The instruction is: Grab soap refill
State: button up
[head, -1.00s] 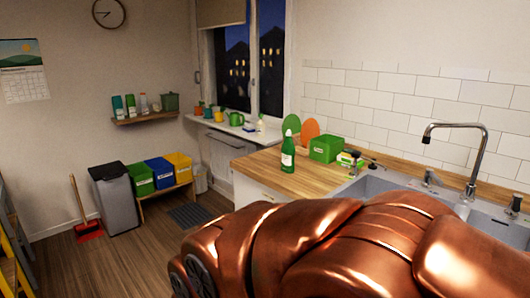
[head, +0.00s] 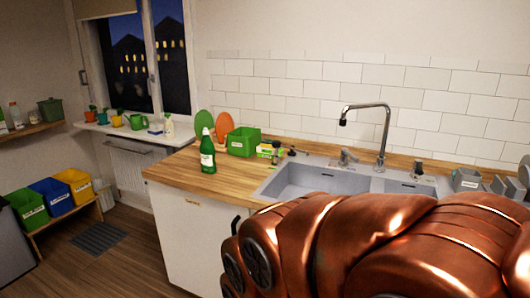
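A green bottle (head: 207,152) with a white label stands upright on the wooden counter, left of the sink. It may be the soap refill, but its label is too small to read. A small whitish bottle (head: 169,127) stands on the windowsill. Other bottles (head: 15,116) stand on the wall shelf at the left edge, partly cut off. My copper arm fills the lower right and hides part of the sink and counter front. My gripper is not in view.
A green box (head: 243,141) and a small green-yellow pack sit behind the bottle. Green, blue and yellow bins (head: 52,195) stand low at left. Floor (head: 130,255) left of the cabinet is open.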

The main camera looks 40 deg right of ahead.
aim_at(207, 150)
jog(key=z, duration=1.6)
jog(key=i, duration=1.2)
jog(key=u, duration=2.1)
jog(key=i, duration=0.5)
jog(key=u, duration=0.1)
